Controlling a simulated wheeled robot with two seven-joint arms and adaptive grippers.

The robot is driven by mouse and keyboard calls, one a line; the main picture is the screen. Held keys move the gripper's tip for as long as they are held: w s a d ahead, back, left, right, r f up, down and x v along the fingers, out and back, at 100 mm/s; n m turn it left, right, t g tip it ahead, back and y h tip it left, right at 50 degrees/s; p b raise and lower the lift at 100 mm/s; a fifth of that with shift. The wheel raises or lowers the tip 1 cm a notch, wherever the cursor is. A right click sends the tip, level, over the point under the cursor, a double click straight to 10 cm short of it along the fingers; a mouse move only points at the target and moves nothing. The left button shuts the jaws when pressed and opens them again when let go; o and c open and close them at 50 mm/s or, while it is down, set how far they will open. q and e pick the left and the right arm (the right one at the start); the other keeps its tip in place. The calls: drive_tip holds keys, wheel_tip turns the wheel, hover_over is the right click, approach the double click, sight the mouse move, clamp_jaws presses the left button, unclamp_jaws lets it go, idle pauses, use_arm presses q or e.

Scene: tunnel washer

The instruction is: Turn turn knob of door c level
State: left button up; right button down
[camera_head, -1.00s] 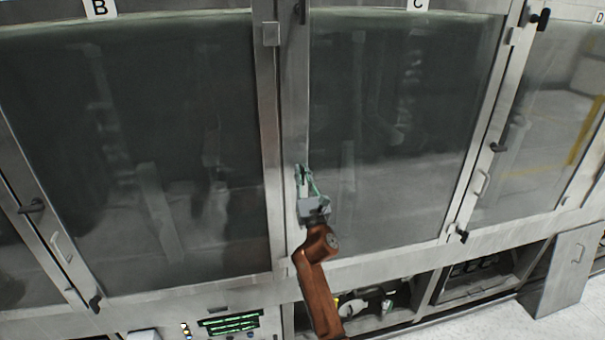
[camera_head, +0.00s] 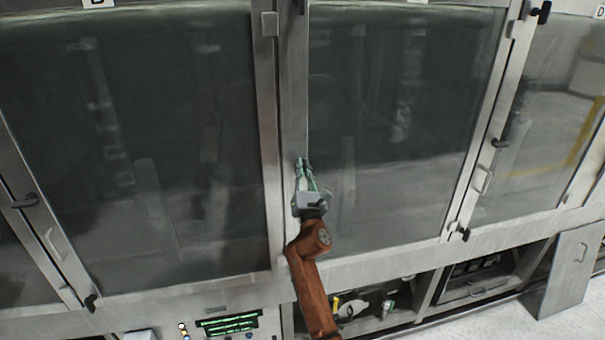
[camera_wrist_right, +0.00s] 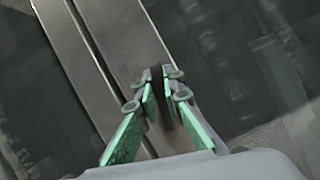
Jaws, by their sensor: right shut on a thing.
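Door C is a large dark glass door (camera_head: 390,120) in a grey metal frame, right of the middle in the head view. My right gripper (camera_head: 303,166), with green fingers on an orange-brown arm, is at the metal post along door C's left edge. In the right wrist view the gripper (camera_wrist_right: 160,84) is shut on a dark, narrow knob (camera_wrist_right: 161,97), with one finger on each side of it. The fingers hide part of the knob, and it cannot be made out in the head view. My left gripper is not in view.
Another glass door (camera_head: 140,150) lies left of the post. Below are a green-lit control panel (camera_head: 228,324) and an open compartment (camera_head: 375,305) with loose items.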

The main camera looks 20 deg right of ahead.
drive_tip(key=m+h, duration=0.1)
drive_tip(key=m, duration=0.1)
drive_tip(key=f+m+g+h+b, duration=0.1)
drive_tip(key=m, duration=0.1)
drive_tip(key=shift+w+b, duration=0.1)
drive_tip(key=shift+b, duration=0.2)
drive_tip(key=m, duration=0.2)
drive_tip(key=shift+d+m+g+h, duration=0.1)
drive_tip(key=shift+m+g+h, duration=0.2)
drive_tip(key=shift+g+h, duration=0.1)
drive_tip(key=shift+m+g+h, duration=0.4)
drive_tip(key=shift+m+g, duration=0.1)
drive_tip(key=shift+m, duration=0.6)
drive_tip(key=m, duration=0.2)
drive_tip(key=m+g, duration=0.1)
drive_tip(key=m, duration=0.1)
drive_tip(key=shift+d+f+g+h+p, duration=0.1)
drive_tip(key=shift+d+g+h+p, duration=0.05)
drive_tip(key=shift+g+h+p, duration=0.2)
drive_tip(key=shift+f+m+g+p, duration=0.15)
drive_tip(key=shift+m+g+p, duration=0.4)
drive_tip(key=shift+m, duration=0.75)
drive_tip(key=shift+f+m+g+p, duration=0.1)
drive_tip(key=shift+m+g+p, duration=0.2)
drive_tip(key=shift+m+p, duration=0.75)
drive_tip(key=shift+m, duration=0.35)
drive_tip(key=c, duration=2)
unclamp_jaws()
drive_tip(key=shift+r, duration=0.1)
drive_tip(key=shift+c, duration=0.2)
